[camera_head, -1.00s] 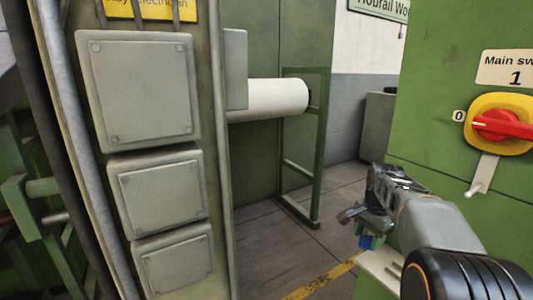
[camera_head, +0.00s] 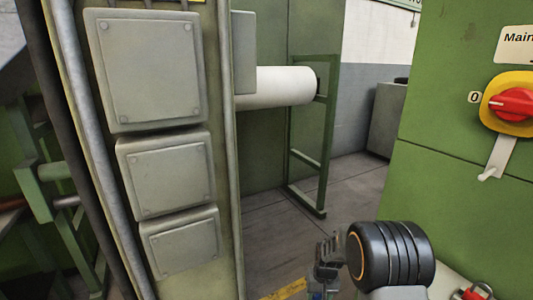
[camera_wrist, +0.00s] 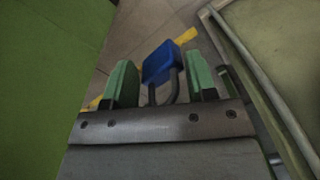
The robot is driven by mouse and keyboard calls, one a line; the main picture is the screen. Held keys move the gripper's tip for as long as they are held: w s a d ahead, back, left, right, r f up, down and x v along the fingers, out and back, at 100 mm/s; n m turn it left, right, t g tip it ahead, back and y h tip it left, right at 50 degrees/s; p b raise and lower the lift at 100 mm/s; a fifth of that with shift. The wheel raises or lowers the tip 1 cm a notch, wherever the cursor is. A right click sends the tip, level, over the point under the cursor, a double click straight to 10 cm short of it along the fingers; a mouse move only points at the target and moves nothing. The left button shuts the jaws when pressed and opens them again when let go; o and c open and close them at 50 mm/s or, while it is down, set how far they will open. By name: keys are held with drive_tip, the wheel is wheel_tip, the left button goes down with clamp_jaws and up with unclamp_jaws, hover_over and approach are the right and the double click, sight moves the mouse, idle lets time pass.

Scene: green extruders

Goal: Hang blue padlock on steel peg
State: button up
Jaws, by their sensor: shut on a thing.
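The blue padlock (camera_wrist: 162,62) is between the green finger pads of my gripper (camera_wrist: 161,80) in the wrist view. Its dark shackle (camera_wrist: 172,90) points back toward the palm. My gripper is shut on it. In the head view my gripper (camera_head: 322,285) is at the bottom edge, and only a small blue bit of the padlock shows there. The steel peg (camera_head: 489,174) sticks out from a pale plate below the red and yellow main switch (camera_head: 512,103) on the green cabinet at the right. The gripper is left of the peg, lower in the picture and apart from it.
The green cabinet (camera_head: 450,190) fills the right side. A column with several grey boxes (camera_head: 165,175) stands at the left. A white roller (camera_head: 280,87) and green frame (camera_head: 325,150) are behind. A red object (camera_head: 472,294) shows at lower right. Floor between is clear.

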drive_tip(key=s+f, duration=0.4)
drive_tip(key=f, duration=0.1)
drive_tip(key=w+d+r+m, duration=0.2)
drive_tip(key=w+r+m, duration=0.15)
drive_tip(key=r, duration=0.55)
drive_tip(key=w+d+r+m, duration=0.2)
drive_tip(key=w+r+m, duration=0.15)
drive_tip(key=r, duration=0.55)
drive_tip(key=w+d+r+m, duration=0.2)
drive_tip(key=r+m, duration=0.2)
drive_tip(key=r, duration=0.5)
drive_tip(key=s+d+r+m, duration=0.8)
drive_tip(key=s+d+r, duration=0.2)
drive_tip(key=d+r, duration=0.3)
drive_tip(key=shift+s+d+r+t+h, duration=0.25)
drive_tip(key=shift+s+d+t+h, duration=0.05)
drive_tip(key=shift+s+d, duration=0.1)
drive_tip(key=shift+f+b, duration=0.45)
drive_tip(key=shift+f, duration=4.35)
